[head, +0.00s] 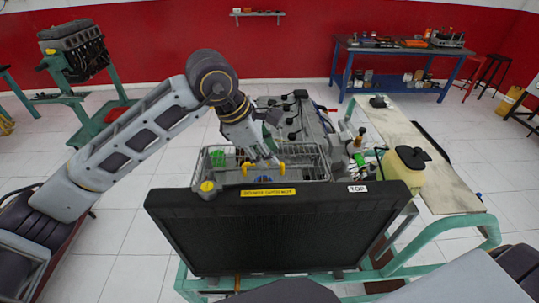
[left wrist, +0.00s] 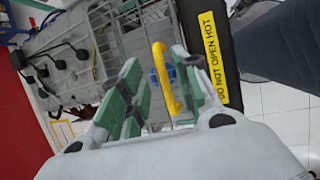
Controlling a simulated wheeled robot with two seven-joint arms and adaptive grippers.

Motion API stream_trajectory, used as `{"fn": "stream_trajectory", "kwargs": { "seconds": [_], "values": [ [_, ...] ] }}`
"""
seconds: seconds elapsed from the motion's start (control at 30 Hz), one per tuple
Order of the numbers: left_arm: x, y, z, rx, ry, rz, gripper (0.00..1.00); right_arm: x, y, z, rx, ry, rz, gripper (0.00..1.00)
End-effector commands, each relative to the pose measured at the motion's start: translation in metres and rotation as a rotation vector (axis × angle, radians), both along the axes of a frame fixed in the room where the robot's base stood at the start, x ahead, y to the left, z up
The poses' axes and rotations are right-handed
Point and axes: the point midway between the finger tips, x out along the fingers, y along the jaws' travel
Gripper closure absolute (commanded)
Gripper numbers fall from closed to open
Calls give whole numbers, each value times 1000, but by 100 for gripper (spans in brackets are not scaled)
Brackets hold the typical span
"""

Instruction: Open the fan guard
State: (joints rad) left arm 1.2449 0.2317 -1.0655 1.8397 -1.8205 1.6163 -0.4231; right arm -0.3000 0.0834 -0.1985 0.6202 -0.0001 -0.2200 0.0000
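The fan guard (head: 313,163) is a wire cage behind the black radiator (head: 280,236), and it looks closed. Its yellow handle (head: 250,167) stands on the cage top. In the left wrist view the yellow handle (left wrist: 164,78) lies between the green-padded fingers of my left gripper (left wrist: 158,70), with gaps visible beside it. My left gripper (head: 266,153) points down at the handle in the head view and is open. Whether a finger touches the handle cannot be told. My right gripper is not in view.
A yellow "do not open hot" label (head: 268,192) is on the radiator top, near a yellow cap (head: 207,187). A cream tank (head: 407,166) with a black cap stands at right. A green frame (head: 440,232) surrounds the engine. A blue workbench (head: 400,50) is far back.

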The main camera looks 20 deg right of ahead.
Motion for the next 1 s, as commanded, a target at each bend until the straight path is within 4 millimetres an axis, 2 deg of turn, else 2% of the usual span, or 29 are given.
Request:
{"fn": "stream_trajectory", "kwargs": {
  "seconds": [0.3, 0.67, 0.9, 1.0],
  "values": [
    [2, -11, -23, 0, 0, 0, 68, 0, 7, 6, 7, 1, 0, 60],
    [2, -12, -26, 0, 0, 0, 68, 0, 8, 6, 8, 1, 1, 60],
    [2, -12, -26, 0, 0, 0, 98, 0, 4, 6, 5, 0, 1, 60],
    [2, -12, -26, 0, 0, 0, 100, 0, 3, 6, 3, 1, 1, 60]
  ]
}}
